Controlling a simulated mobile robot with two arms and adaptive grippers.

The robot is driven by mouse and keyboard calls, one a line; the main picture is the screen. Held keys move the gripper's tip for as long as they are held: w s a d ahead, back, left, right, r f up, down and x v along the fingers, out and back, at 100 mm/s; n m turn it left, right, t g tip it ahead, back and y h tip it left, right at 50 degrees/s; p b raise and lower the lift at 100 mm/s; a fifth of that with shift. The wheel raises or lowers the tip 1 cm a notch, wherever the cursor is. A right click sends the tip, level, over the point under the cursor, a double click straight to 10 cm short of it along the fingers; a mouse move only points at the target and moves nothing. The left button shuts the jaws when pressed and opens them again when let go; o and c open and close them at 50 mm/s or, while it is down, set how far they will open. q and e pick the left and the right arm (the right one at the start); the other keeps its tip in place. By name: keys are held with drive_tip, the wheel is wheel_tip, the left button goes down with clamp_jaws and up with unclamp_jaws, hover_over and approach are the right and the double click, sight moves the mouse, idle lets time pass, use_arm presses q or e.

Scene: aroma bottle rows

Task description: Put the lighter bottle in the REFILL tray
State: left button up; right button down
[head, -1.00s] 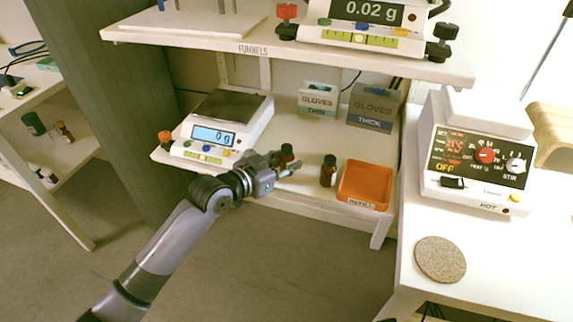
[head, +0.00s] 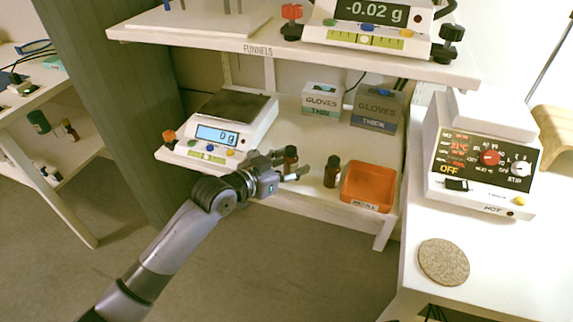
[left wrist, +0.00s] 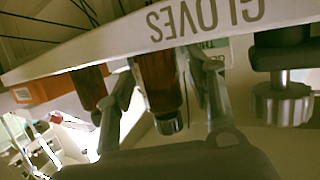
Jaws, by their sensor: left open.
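Two small dark brown bottles with black caps stand on the lower shelf. The left bottle (head: 291,157) is between the open fingers of my left gripper (head: 292,170); in the left wrist view this bottle (left wrist: 160,82) also shows between the two fingers (left wrist: 165,95). I cannot tell whether a finger touches it. The right bottle (head: 332,172) stands apart, between the gripper and the orange REFILL tray (head: 352,202), which looks empty. In the left wrist view, the other bottle (left wrist: 88,86) is left of the fingers. Which bottle is lighter cannot be seen. My right gripper is out of view.
A balance (head: 222,118) reading 0 g stands at the left of the shelf. Glove boxes (head: 374,108) stand behind. The upper shelf (head: 270,52) hangs above and carries another balance (head: 372,25). A hot plate (head: 480,160) is on the right table.

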use_arm(q)
drive_tip(key=shift+s+a+r, duration=0.1)
drive_tip(key=shift+a+r, duration=0.05)
drive_tip(key=shift+r, duration=0.05)
drive_tip(key=p+v, duration=0.2)
drive_tip(key=v, duration=1)
drive_tip(key=s+a+f+n+g+y, duration=0.1)
drive_tip(key=s+a+f+n+y, duration=0.15)
drive_tip(key=f, duration=0.75)
drive_tip(key=s+a+f+n+g+y, duration=0.1)
drive_tip(key=s+a+f+y, duration=0.2)
drive_tip(key=f, duration=0.6)
drive_tip(key=s+a+f+n+g+y, duration=0.1)
drive_tip(key=s+a+f+g+y, duration=0.1)
drive_tip(key=s+f, duration=0.5)
drive_tip(key=s+a+f+n+g+y, duration=0.2)
drive_tip(key=s+a+f+g, duration=0.2)
drive_tip(key=s+f, duration=0.4)
drive_tip(key=s, duration=0.4)
drive_tip(key=shift+s+a+f, duration=0.25)
drive_tip(key=shift+s+a, duration=0.05)
drive_tip(key=shift+a, duration=0.05)
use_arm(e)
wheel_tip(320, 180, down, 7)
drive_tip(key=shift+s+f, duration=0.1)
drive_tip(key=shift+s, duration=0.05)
